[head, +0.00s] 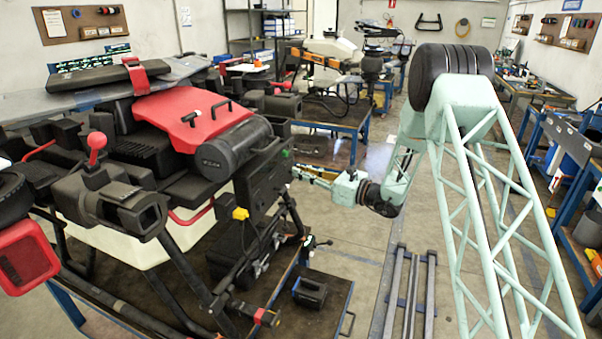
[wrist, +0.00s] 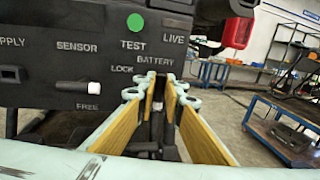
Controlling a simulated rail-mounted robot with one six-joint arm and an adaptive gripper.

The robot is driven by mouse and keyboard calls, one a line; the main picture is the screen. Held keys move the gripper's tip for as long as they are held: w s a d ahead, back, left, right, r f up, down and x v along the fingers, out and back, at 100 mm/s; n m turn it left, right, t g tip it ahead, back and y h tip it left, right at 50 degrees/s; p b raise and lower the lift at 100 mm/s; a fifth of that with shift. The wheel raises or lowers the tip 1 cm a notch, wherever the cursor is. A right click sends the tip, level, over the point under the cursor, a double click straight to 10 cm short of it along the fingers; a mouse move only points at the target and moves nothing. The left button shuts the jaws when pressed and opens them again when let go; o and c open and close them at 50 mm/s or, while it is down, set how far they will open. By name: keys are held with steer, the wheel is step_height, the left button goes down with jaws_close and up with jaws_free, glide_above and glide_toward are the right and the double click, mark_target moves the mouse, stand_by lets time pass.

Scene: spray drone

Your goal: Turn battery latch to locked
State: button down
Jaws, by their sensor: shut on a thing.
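The drone's dark control panel (head: 262,190) is on the drone's right side in the head view. In the wrist view the panel (wrist: 60,62) fills the upper left, with the words SENSOR, TEST, LIVE, BATTERY, LOCK and FREE. My gripper (head: 298,173) reaches the panel from the right. In the wrist view its fingertips (wrist: 158,90) are close together just below the BATTERY word, right of LOCK. They are shut on the battery latch, which is mostly hidden between them; its angle cannot be told. A dark part with a pale tip shows low between the fingers.
A white-tipped lever (wrist: 92,87) lies sideways left of my fingers, above FREE. A green disc (wrist: 135,21) sits above TEST. A blue-framed cart (wrist: 290,130) stands to the right with open floor around it. The drone's dark landing legs (head: 185,280) are below the panel.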

steer(key=shift+m+p, duration=0.3)
steer(key=m+p, duration=0.2)
steer(key=m+g+p, duration=0.1)
steer(key=m+p, duration=0.1)
steer(key=m, duration=0.1)
steer(key=w+m+h+p, duration=0.1)
steer(key=m+p, duration=0.1)
steer(key=shift+d+r+m+g+p, duration=0.1)
steer(key=shift+d+m+g+p, duration=0.05)
steer(key=shift+m+g+p, duration=0.15)
steer(key=shift+w+d+f+m+g+p, duration=0.15)
steer(key=shift+m+g+p, duration=0.25)
steer(key=shift+m+p, duration=0.75)
steer(key=shift+w+a+f+m+g+p, duration=0.15)
steer(key=shift+m+g+p, duration=0.25)
steer(key=shift+m+p, duration=0.7)
steer(key=shift+d+f+m+g+p, duration=0.15)
steer(key=shift+m+g+p, duration=0.25)
steer(key=shift+m+p, duration=0.75)
steer(key=shift+f+m, duration=0.1)
steer(key=shift+m, duration=0.4)
steer(key=c, duration=2.7)
jaws_free()
